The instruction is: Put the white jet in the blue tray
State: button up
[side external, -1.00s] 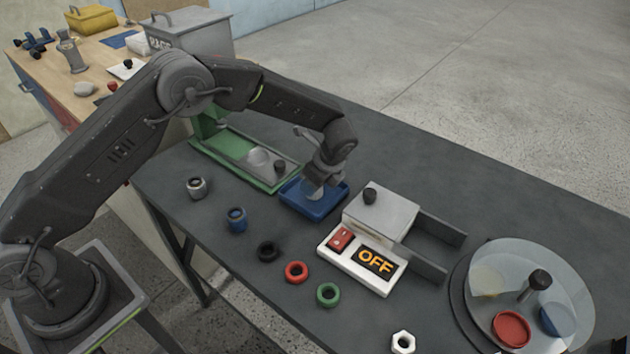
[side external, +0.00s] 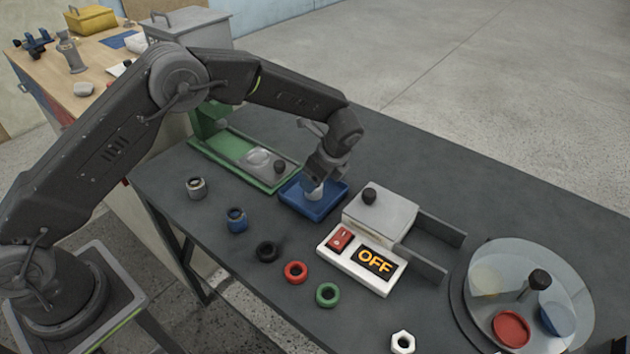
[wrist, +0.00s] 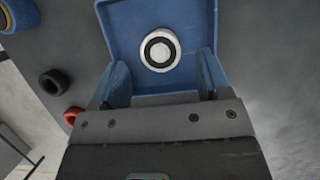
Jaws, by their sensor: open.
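The blue tray (side external: 308,211) lies on the dark table, beside the green fixture. The white jet (side external: 314,192) stands in the tray. In the wrist view it shows as a white ring with a dark inner ring (wrist: 160,49), inside the blue tray (wrist: 118,22). My gripper (side external: 318,180) is just above the jet in the side view. In the wrist view its blue fingers (wrist: 160,82) are apart, with the jet beyond their tips and nothing held between them.
A grey sliding-lid box (side external: 385,211) and the white OFF switch panel (side external: 350,268) are right of the tray. The green fixture (side external: 228,153) is behind it. Black (side external: 267,251), red (side external: 295,272) and green (side external: 328,295) rings lie in front. A glass-covered turntable (side external: 530,260) stands at far right.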

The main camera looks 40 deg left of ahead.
jog(key=v, duration=0.9)
jog(key=shift+r, duration=0.15)
jog(key=s+a+r+n+t+h, duration=0.1)
jog(key=s+a+r+n, duration=0.25)
jog(key=s+r, duration=0.35)
jog(key=s+a+r+n+t+h, duration=0.1)
jog(key=s+a+r+n+h, duration=0.15)
jog(key=s+r+n, duration=0.45)
jog(key=s+a+n+t, duration=0.1)
jog(key=s+a+n, duration=0.1)
jog(key=s, duration=0.7)
jog(key=s+a+r+n+t+h, duration=0.1)
jog(key=s+a+n+t, duration=0.1)
jog(key=s+n, duration=0.3)
jog(key=s, duration=0.3)
jog(key=shift+s+r+t, duration=0.25)
jog(key=shift+s+t, duration=0.05)
jog(key=shift+s, duration=0.05)
jog(key=shift+n, duration=0.25)
